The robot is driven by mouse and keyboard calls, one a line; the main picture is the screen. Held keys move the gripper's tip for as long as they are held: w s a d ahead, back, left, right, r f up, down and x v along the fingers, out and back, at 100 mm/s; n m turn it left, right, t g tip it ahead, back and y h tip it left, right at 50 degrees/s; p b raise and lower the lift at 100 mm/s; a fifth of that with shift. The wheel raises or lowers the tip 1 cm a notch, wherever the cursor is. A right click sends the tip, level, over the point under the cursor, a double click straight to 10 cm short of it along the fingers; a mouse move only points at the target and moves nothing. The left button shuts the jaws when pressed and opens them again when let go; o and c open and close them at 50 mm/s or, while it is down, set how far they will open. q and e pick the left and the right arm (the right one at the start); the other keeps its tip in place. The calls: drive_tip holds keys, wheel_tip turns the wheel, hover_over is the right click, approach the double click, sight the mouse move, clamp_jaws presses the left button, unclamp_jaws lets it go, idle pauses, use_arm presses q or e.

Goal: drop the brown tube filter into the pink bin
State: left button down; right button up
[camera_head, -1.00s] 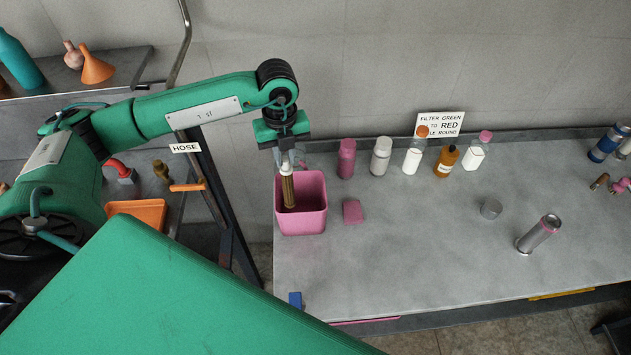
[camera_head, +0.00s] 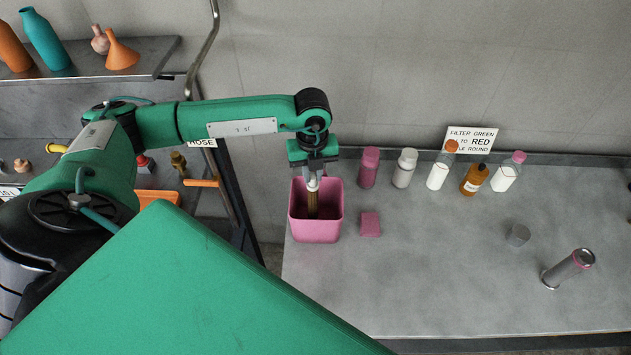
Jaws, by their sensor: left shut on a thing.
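The pink bin (camera_head: 316,231) stands at the left end of the grey bench. The brown tube filter (camera_head: 313,203) hangs upright, with its lower part inside the bin's opening. My left gripper (camera_head: 312,182) is above the bin, pointing down, shut on the filter's upper end. The fingertips are small in the picture. I cannot tell whether the filter touches the bin floor. My right gripper is not in view.
A pink block (camera_head: 370,224) lies just right of the bin. Several bottles, among them a pink one (camera_head: 369,168), line the bench's back. The middle bench is clear.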

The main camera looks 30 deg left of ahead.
use_arm(q)
drive_tip(key=c, duration=1.3)
unclamp_jaws()
drive_tip(key=shift+o, duration=0.2)
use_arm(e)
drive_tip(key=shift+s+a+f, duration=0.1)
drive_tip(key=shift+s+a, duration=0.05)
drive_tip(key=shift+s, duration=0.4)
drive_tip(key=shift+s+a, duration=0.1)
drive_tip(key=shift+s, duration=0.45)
use_arm(q)
drive_tip(key=shift+r, duration=0.4)
wheel_tip(320, 180, up, 13)
drive_tip(key=b, duration=0.5)
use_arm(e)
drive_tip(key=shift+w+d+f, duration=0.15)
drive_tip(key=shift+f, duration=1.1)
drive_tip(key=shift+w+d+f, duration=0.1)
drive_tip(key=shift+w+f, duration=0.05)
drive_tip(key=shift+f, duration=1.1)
use_arm(q)
drive_tip(key=shift+s, duration=0.1)
